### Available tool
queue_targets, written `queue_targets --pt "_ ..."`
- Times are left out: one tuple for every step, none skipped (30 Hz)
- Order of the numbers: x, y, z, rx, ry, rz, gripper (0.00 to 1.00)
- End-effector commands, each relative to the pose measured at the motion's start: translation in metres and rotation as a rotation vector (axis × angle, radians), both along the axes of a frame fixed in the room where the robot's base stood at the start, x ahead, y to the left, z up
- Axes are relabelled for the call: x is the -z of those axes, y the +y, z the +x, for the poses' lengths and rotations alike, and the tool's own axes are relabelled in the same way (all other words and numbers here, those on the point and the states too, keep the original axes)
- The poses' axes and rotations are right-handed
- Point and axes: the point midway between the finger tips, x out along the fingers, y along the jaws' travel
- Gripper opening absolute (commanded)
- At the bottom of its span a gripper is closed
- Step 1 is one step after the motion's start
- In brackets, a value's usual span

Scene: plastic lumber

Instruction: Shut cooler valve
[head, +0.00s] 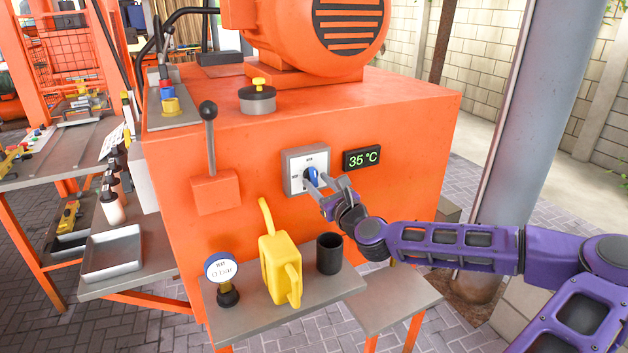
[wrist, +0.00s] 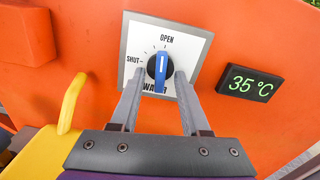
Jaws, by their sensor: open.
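The cooler valve is a blue knob (wrist: 161,68) on a white square plate (wrist: 189,32) on the orange machine's front. The plate reads OPEN at the top, SHUT at the left and a partly hidden word like WATER below. The knob's white line points up, toward OPEN. In the head view the knob (head: 313,174) is partly behind my fingers. My gripper (wrist: 160,92) is open, with one finger at each side of the knob's lower part. I cannot tell if the fingers touch it. It also shows in the head view (head: 326,184), reaching in from the right.
A display (head: 361,158) reading 35 °C is right of the plate. Below, a shelf (head: 262,317) holds a yellow watering can (head: 281,265), a black cup (head: 329,253) and a gauge reading 0 bar (head: 222,270). A black-knobbed lever (head: 209,140) stands left of the plate.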

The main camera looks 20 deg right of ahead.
Motion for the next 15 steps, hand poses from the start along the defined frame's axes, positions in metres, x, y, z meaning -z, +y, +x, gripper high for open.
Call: queue_targets --pt "0.0001 -0.0002 -0.0004 0.0 0.0 0.0 0.46" --pt "0.0001 -0.0002 -0.0005 0.001 0.0 0.0 0.46" --pt "0.0001 -0.0002 -0.0005 0.001 0.0 0.0 0.46" --pt "0.0001 -0.0002 -0.0005 0.001 0.0 0.0 0.46" --pt "0.0001 -0.0002 -0.0005 0.001 0.0 0.0 0.46" --pt "0.0001 -0.0002 -0.0005 0.001 0.0 0.0 0.46" --pt "0.0001 -0.0002 -0.0005 0.0 0.0 0.0 0.46" --pt "0.0001 -0.0002 -0.0004 0.0 0.0 0.0 0.46" --pt "0.0 -0.0002 -0.0004 0.0 0.0 0.0 0.44" --pt "0.0001 -0.0002 -0.0004 0.0 0.0 0.0 0.39" --pt "0.0 -0.0002 -0.0004 0.0 0.0 0.0 0.34" --pt "0.0001 -0.0002 -0.0004 0.0 0.0 0.0 0.26" --pt "0.0001 -0.0002 -0.0004 0.0 0.0 0.0 0.21" --pt "0.0001 -0.0002 -0.0004 0.0 0.0 0.0 0.16" --pt "0.0001 -0.0002 -0.0004 0.0 0.0 0.0 0.08"
